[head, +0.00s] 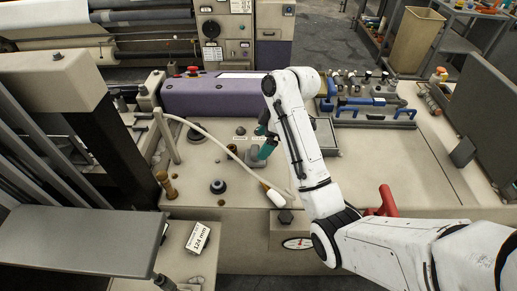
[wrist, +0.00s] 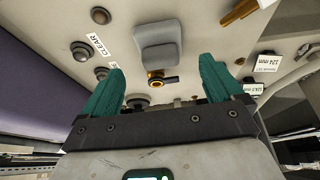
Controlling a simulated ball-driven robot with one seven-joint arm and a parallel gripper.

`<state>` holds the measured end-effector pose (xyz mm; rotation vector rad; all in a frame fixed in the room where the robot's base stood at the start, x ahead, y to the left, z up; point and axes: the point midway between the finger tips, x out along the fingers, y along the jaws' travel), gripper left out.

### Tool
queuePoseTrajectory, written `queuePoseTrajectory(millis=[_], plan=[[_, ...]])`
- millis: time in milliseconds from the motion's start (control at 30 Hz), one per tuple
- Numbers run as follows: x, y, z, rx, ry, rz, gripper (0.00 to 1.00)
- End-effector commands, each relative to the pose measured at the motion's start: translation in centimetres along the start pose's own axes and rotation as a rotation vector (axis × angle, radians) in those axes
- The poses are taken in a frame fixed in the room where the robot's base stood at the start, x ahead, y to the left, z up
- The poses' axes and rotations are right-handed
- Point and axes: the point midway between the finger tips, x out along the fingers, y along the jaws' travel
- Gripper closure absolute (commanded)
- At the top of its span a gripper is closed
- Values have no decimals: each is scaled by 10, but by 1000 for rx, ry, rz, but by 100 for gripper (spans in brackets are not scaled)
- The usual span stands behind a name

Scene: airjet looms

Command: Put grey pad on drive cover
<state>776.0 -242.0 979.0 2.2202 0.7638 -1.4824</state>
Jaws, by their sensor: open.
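A grey pad (wrist: 158,42) with rounded corners lies on the beige machine top, ahead of my gripper (wrist: 160,75) in the wrist view. In the head view the grey pad (head: 254,161) is partly hidden by the teal fingers of my gripper (head: 264,143). My gripper is open, with nothing between its fingers; the pad lies beyond the fingertips. A long purple cover (head: 212,97) stands at the back of the machine top, left of my arm; I cannot tell for sure that it is the drive cover.
Blue fittings (head: 360,103) and a shallow tray (head: 327,135) are right of my arm. Bare surface lies at right.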

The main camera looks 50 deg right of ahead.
Motion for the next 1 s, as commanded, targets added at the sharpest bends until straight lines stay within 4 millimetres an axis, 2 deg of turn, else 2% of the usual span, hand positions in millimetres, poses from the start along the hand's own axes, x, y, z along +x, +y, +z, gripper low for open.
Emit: queuePoseTrajectory(millis=[33,100,400,1000], plan=[[-19,1,-2,3,0,4,6],[-29,0,-2,3,-1,0,6],[-56,0,-1,3,-1,0,6],[-60,0,0,1,-1,-1,6]])
